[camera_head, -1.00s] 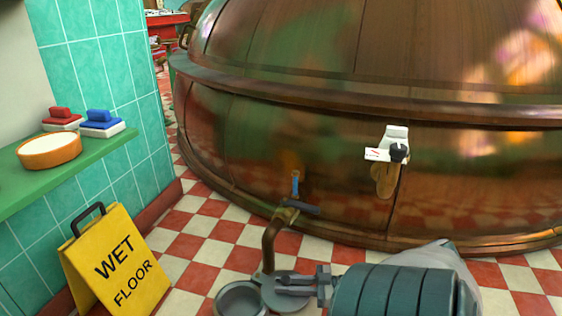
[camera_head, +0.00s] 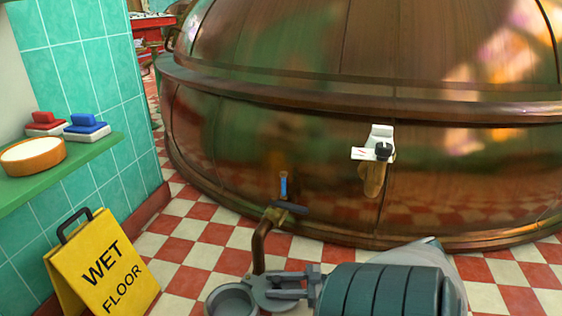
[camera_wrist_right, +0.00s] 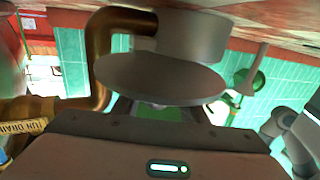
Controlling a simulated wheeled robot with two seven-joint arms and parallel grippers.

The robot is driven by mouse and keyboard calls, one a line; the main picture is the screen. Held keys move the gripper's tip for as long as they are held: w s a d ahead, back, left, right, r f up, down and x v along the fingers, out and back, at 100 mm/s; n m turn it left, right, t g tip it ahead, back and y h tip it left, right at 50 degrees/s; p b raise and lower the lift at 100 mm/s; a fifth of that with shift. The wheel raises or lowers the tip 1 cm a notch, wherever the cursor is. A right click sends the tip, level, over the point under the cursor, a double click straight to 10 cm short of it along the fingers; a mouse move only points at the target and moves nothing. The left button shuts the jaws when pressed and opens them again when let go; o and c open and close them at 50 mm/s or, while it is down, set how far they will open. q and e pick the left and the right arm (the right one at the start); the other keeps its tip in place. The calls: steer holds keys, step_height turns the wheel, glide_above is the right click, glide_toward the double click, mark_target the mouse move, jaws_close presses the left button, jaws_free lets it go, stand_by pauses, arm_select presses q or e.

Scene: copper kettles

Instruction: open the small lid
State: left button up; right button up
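The small lid (camera_head: 270,291) is a flat grey disc. In the head view it lies just right of an open grey round cup (camera_head: 231,301), at the foot of a copper pipe (camera_head: 259,247), leaving the cup's mouth showing. The lid (camera_wrist_right: 160,80) and cup (camera_wrist_right: 190,36) also show large in the right wrist view. My right gripper (camera_head: 285,287) is at the lid's right side, with a gap between its fingers across the disc. Contact with the lid is unclear. My left gripper is not in view.
A big copper kettle (camera_head: 300,150) with a white bracket (camera_head: 378,148) fills the back. A yellow wet-floor sign (camera_head: 103,265) stands at the left, below a green shelf (camera_head: 75,165). The checkered floor (camera_head: 205,245) between them is clear.

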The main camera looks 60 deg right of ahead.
steer(key=shift+s, duration=0.1)
steer(key=shift+s+d, duration=0.3)
steer(key=shift+s, duration=0.2)
steer(key=v, duration=1.6)
steer(key=shift+p, duration=0.45)
steer(key=shift+r, duration=0.1)
